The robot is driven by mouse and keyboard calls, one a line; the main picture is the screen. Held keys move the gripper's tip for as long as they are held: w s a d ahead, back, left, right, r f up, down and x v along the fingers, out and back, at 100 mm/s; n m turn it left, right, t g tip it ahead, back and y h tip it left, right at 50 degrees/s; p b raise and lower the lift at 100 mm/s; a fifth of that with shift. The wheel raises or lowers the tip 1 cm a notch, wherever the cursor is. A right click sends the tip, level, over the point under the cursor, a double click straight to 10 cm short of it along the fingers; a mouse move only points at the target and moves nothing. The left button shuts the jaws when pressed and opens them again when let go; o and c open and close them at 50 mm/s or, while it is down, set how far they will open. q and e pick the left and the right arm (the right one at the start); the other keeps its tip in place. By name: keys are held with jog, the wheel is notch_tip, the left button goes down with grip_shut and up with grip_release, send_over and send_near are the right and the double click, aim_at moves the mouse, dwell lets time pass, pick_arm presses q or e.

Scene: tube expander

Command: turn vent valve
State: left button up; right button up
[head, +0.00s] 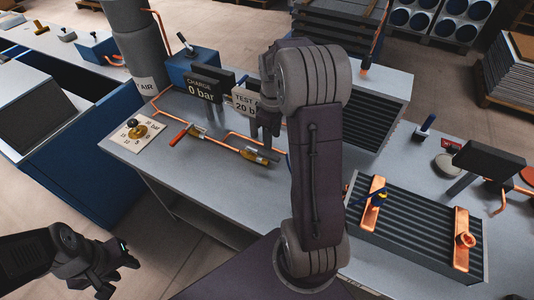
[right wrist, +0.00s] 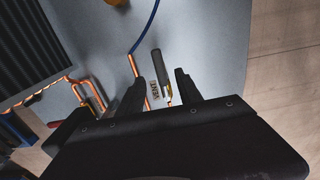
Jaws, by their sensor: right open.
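The vent valve shows in the right wrist view as a dark grey lever (right wrist: 156,63) above a small brass body, beside a tag reading VENT (right wrist: 155,90). My right gripper (right wrist: 159,82) is open, with one finger on each side of the lever and visible gaps to it. In the head view my right gripper (head: 265,125) hangs over the bench near a brass fitting (head: 260,155) on the copper line; my arm and gripper hide part of this area. My left gripper (head: 120,275) is open and empty at the lower left, off the bench.
A red-handled brass valve (head: 180,136) and a dial plate (head: 137,132) lie left along the copper line. A finned block (head: 420,230) stands at right.

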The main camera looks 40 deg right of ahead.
aim_at(270, 155)
jog(key=f, duration=0.5)
jog(key=w+f, duration=0.1)
jog(key=f, duration=0.2)
jog(key=shift+f, duration=0.15)
jog(key=shift+s+f, duration=0.1)
jog(key=shift+f, duration=0.3)
jog(key=shift+a, duration=0.1)
jog(key=shift+w+f, duration=0.1)
jog(key=shift+w, duration=0.1)
grip_shut()
dwell(0.4)
